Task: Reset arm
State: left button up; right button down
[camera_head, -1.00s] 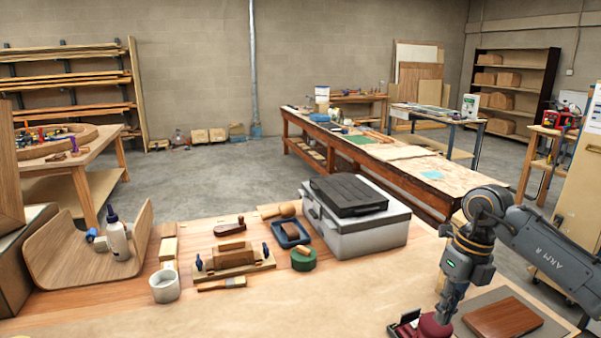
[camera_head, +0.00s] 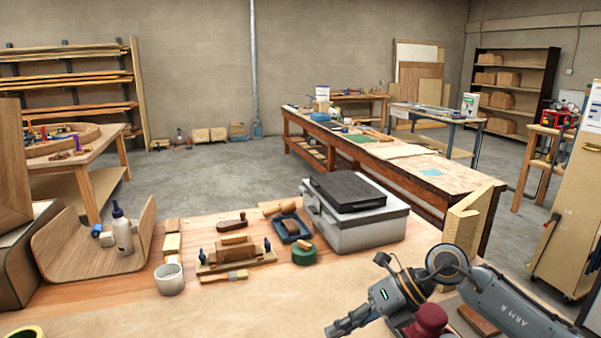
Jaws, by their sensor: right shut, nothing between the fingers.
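My right gripper (camera_head: 333,330) reaches in from the lower right, low over the front of the workbench (camera_head: 240,312). Its fingers are shut with nothing between them. The wrist hides part of a dark red object (camera_head: 431,320) and of a brown wooden block (camera_head: 480,318) at the bench's right front. My left gripper is out of the picture.
A grey case with a black lid (camera_head: 360,212) stands at the bench's back. Left of it are a clamped wooden block (camera_head: 236,253), a green tape roll (camera_head: 304,253), a white mug (camera_head: 169,279), a glue bottle (camera_head: 122,232) and a bent wood panel (camera_head: 85,250). The front middle is bare.

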jog(key=s+a+r+m+t+y, duration=0.1)
jog(key=s+a+r+m+y, duration=0.1)
jog(key=a+r+y, duration=0.5)
notch_tip(320, 180, up, 4)
jog(key=w+m+t+y, duration=0.2)
jog(key=m+t, duration=0.9)
jog(key=w+d+f+m+t+h, duration=0.3)
jog(key=d+f+m+t+h, duration=0.45)
jog(key=d+m+h, duration=0.7)
jog(key=s+d+f+m+g+h, duration=0.3)
jog(key=s+f+m+g+h, duration=0.15)
jog(key=f+m, duration=0.45)
jog(key=s+d+f+m+g, duration=0.1)
jog(key=s+f+g, duration=0.5)
jog(key=s+f, duration=0.45)
jog(key=s+d+f+m+g, duration=0.2)
jog(key=s+f+g, duration=0.4)
jog(key=s, duration=0.8)
jog(key=s+f+x, duration=0.1)
jog(key=s+x, duration=0.2)
jog(key=x, duration=0.9)
jog(key=s+f+x, duration=0.1)
jog(key=s+x, duration=0.2)
jog(key=x, duration=1)
jog(key=s+d+f+g, duration=0.1)
jog(key=s+d+f, duration=0.2)
jog(key=s+f, duration=1.3)
jog(key=shift+s+f+g, duration=0.25)
jog(key=shift+s+g, duration=0.15)
jog(key=shift+s, duration=0.45)
